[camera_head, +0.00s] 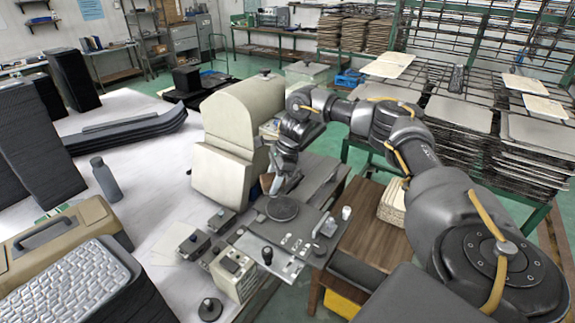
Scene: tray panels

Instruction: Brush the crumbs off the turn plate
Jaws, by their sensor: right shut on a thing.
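The turn plate (282,208) is a dark round disc on the grey metal bed of a beige machine, near the middle of the view. My right gripper (277,182) is just above and behind the disc, pointing down. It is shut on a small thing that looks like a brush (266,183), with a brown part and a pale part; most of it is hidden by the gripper. I cannot tell whether it touches the plate. Crumbs are too small to make out. My left gripper is not in view.
The beige machine housing (227,130) stands close behind and left of the plate. Small switch boxes (234,272) and knobs stand in front. A grey bottle (105,180), a tan case (62,240) and a keyboard (70,288) are at left. A wooden stand (370,232) is at right.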

